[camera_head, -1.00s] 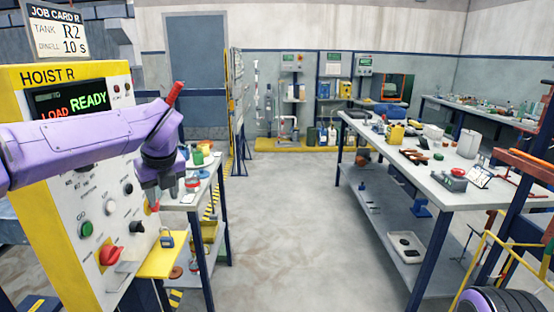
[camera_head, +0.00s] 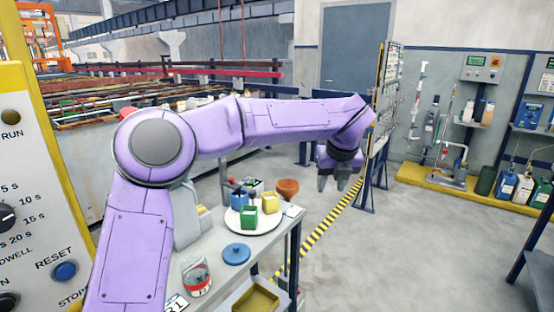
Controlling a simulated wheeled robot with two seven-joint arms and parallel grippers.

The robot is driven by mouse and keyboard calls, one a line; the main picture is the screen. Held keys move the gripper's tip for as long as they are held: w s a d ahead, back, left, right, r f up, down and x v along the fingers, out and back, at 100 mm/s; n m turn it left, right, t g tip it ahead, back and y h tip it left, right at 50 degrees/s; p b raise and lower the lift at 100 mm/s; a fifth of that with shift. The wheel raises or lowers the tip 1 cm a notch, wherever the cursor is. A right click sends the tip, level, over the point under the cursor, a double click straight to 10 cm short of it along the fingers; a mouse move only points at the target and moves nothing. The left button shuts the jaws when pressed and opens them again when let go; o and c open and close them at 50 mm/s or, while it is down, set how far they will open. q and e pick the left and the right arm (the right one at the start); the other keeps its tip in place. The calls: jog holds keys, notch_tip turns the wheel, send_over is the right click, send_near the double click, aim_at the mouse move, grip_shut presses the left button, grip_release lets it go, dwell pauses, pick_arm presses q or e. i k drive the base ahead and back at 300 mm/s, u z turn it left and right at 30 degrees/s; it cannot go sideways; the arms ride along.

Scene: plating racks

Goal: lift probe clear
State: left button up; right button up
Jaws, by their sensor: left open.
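My left gripper (camera_head: 339,181) hangs open and empty with its fingers pointing down, past the right end of the grey bench (camera_head: 215,273). It is apart from everything on the bench. On the bench a white round plate (camera_head: 272,224) carries a blue cup (camera_head: 238,201), a yellow cup (camera_head: 270,203) and green cups (camera_head: 248,216). Thin dark-topped stems (camera_head: 231,184) rise by the blue cup; whether one is the probe I cannot tell. My right gripper is out of view.
A blue lid (camera_head: 236,254) and a clear jar with a red band (camera_head: 197,277) are nearer on the bench. A brown pot (camera_head: 288,188) is beyond the plate. A control panel (camera_head: 25,200) is at the left. The floor (camera_head: 400,250) at the right is clear.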

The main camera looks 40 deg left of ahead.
aim_at(231, 182)
jog(key=i, duration=2.15)
jog(key=u, duration=2.25)
